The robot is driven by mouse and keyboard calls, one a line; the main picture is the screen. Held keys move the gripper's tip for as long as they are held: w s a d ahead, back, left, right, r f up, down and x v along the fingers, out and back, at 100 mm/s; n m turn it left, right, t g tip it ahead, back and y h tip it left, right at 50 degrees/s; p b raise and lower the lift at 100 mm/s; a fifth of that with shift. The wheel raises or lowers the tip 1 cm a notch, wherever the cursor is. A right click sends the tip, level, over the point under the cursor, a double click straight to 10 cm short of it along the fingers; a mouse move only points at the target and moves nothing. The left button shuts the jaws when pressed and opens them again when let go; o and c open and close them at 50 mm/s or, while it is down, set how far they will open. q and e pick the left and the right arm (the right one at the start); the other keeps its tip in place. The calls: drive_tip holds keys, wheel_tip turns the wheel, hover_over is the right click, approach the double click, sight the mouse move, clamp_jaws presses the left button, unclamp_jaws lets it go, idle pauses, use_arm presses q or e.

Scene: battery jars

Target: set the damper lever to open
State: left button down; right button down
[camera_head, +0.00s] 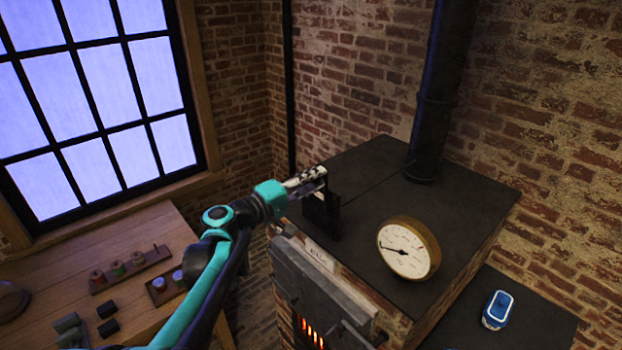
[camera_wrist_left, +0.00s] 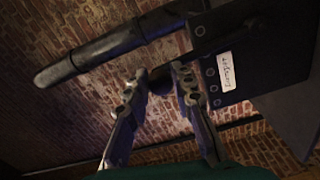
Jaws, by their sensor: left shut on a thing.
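The damper's dark upright plate (camera_head: 322,215) stands at the left edge of the black stove top. In the left wrist view, this plate (camera_wrist_left: 258,72) carries bolts and a white label too small to read. My left gripper (camera_head: 308,180) is at the top of the plate. In the left wrist view, its fingers (camera_wrist_left: 158,84) are closed on a dark rounded piece (camera_wrist_left: 160,78), which appears to be the damper lever's end. The fingers hide most of the lever, so I cannot tell its exact setting. My right gripper is not in view.
The stove top (camera_head: 370,170) carries a round brass gauge (camera_head: 408,248) and a black flue pipe (camera_head: 440,90). A wooden bench (camera_head: 130,235) with spools and small blocks is at left.

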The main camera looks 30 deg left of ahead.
use_arm(q)
drive_tip(key=shift+d+f, duration=0.1)
idle(0.3)
drive_tip(key=c, duration=1.4)
unclamp_jaws()
drive_tip(key=shift+o, duration=0.7)
drive_tip(key=shift+s+d, duration=0.1)
drive_tip(key=v, duration=1.2)
